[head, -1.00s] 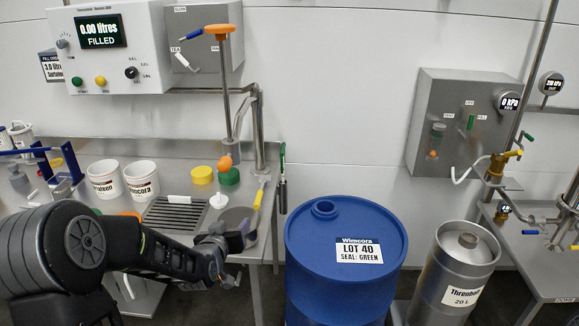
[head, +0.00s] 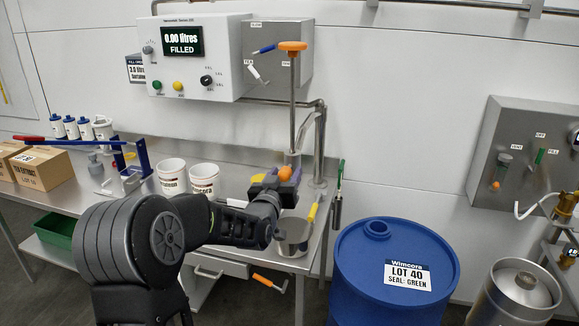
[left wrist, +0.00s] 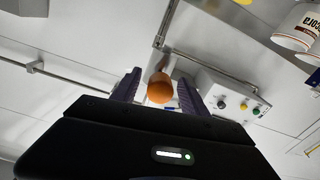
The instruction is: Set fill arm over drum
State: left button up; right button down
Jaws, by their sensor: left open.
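An orange ball knob (head: 285,173) sits low by the rod. My left gripper (head: 282,177) is open at the knob. In the left wrist view the orange knob (left wrist: 160,90) shows between the two open fingers (left wrist: 158,88); I cannot tell whether they touch it. The blue drum (head: 350,265), labelled LOT 40, stands on the floor right of the bench, its top opening (head: 377,228) uncovered. My right gripper is not in view.
White tubs (head: 204,180) and a steel cup (head: 292,236) stand on the bench near my left arm. A control box (head: 195,58) reads 0.00 litres, FILLED. A steel canister (head: 515,292) stands right of the drum. Space above the drum looks clear.

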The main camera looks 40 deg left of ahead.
pick_arm(q)
jog(key=x, duration=0.4)
jog(key=shift+p, duration=0.35)
grip_shut()
dwell(0.4)
